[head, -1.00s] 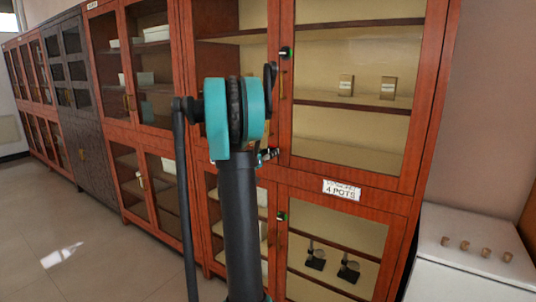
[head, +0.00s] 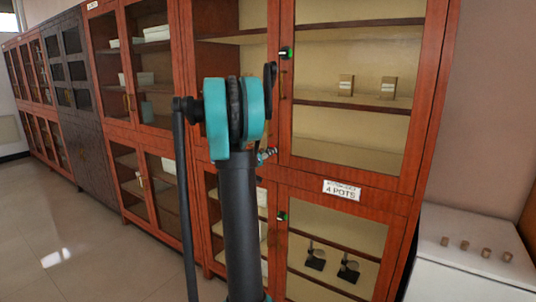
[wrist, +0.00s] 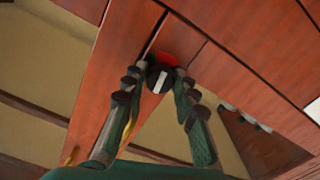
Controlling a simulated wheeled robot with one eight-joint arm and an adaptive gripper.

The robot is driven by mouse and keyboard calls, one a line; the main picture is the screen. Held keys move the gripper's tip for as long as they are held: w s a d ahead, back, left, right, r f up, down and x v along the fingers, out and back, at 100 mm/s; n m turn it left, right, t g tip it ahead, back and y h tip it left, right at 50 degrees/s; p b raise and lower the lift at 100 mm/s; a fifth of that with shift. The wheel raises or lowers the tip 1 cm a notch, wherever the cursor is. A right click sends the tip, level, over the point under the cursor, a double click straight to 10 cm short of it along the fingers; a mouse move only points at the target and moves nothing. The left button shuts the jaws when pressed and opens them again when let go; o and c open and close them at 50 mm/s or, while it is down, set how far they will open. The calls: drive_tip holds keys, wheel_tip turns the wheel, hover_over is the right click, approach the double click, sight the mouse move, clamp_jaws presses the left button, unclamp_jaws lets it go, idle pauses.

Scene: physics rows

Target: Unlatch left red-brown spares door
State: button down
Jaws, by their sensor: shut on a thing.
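In the wrist view a dark round latch knob (wrist: 158,80) with a white bar across it sits on a red-brown door frame (wrist: 117,65), close to a seam. A red patch (wrist: 168,58) shows just behind the knob. My gripper (wrist: 161,84) is shut on the knob, one finger on each side. In the head view my arm hides most of the gripper (head: 266,155), which shows only as a small piece beside the cabinet. The red-brown glazed cabinet door (head: 421,110) stands closed. The spares label is not readable.
Two other knobs with green marks, an upper one (head: 285,53) and a lower one (head: 282,216), are on the right-hand doors. A white counter (head: 470,264) stands at right. Floor (head: 75,240) is clear at left.

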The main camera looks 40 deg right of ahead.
drive_tip(key=shift+n, duration=8.2)
drive_tip(key=c, duration=1.2)
unclamp_jaws()
drive_tip(key=v, duration=1.2)
